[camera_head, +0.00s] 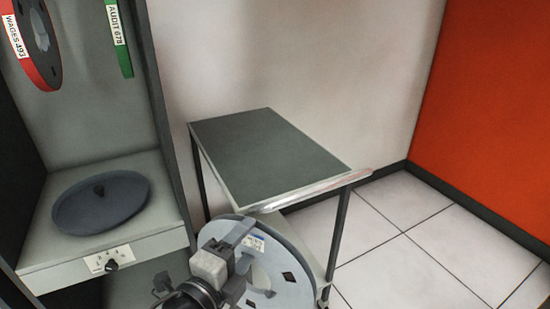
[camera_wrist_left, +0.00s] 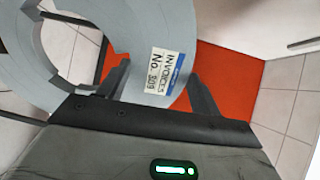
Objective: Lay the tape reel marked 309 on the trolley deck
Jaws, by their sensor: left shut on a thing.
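The grey tape reel (camera_head: 286,270) is held upright in front of the trolley in the head view. In the left wrist view the reel (camera_wrist_left: 62,62) shows a label reading "INVOICES No. 309" (camera_wrist_left: 164,72). My left gripper (camera_head: 232,246) is shut on the reel's rim near the label; its fingers (camera_wrist_left: 160,92) stand either side of the label in the wrist view. The trolley deck (camera_head: 268,150) is a bare dark grey-green top with a pale edge, just behind and above the reel in the head view. My right gripper does not show.
A grey cabinet (camera_head: 158,105) on the left holds a red reel marked WAGES 493 (camera_head: 38,45), a green reel marked AUDIT 678 (camera_head: 119,38) and a dark round platter (camera_head: 100,203). A red-orange wall panel (camera_head: 495,110) stands right. Tiled floor (camera_head: 410,245) is clear right of the trolley.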

